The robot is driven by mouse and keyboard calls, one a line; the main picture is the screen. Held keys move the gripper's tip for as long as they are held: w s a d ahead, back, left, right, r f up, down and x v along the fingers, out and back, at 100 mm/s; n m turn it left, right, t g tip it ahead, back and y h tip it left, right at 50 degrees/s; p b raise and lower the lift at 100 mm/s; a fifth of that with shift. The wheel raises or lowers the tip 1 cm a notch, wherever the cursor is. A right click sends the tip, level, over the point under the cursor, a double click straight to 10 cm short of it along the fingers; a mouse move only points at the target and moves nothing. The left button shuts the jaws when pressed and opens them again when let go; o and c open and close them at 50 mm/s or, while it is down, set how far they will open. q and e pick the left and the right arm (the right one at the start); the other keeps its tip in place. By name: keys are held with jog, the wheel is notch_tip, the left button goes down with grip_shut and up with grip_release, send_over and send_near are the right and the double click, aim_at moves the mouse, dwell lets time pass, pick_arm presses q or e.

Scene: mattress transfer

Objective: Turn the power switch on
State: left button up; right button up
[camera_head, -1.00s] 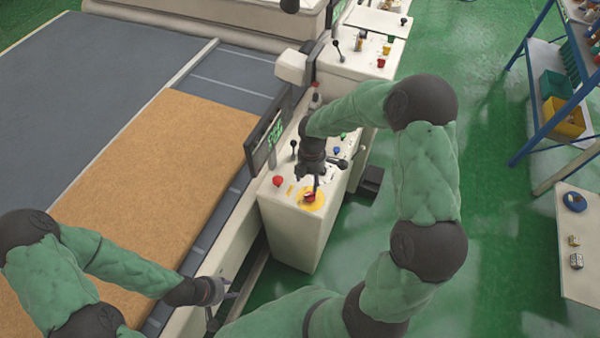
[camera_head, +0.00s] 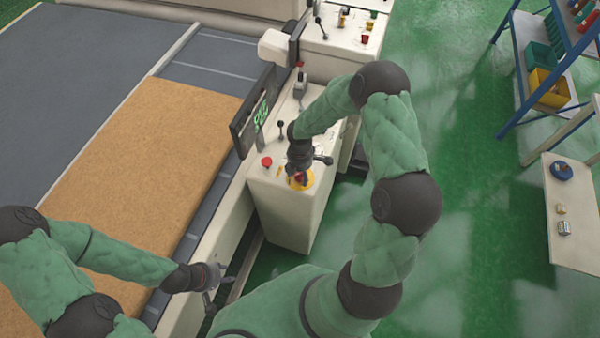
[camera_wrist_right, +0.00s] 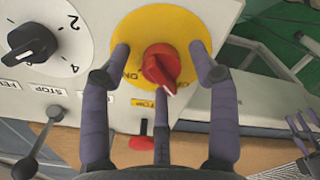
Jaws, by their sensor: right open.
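The power switch is a red rotary knob (camera_wrist_right: 161,66) on a round yellow plate (camera_wrist_right: 136,30), which carries ON and OFF lettering. In the head view the yellow plate (camera_head: 309,180) lies on top of the white control cabinet (camera_head: 283,212), with the knob partly hidden by my right gripper (camera_head: 300,172). In the right wrist view my right gripper (camera_wrist_right: 160,58) is open, its fingers spread around the red knob; I cannot tell whether they touch it. My left gripper (camera_head: 222,282) is low beside the machine's edge, away from the switch; its jaw state is unclear.
A black dial (camera_wrist_right: 31,43) and a lever (camera_wrist_right: 42,138) are beside the switch. A red button (camera_head: 266,162) and a screen (camera_head: 253,112) are near it. A brown mattress panel (camera_head: 150,150) lies on the machine bed.

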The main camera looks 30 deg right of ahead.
jog(key=shift+c, duration=0.9)
jog(key=c, duration=1)
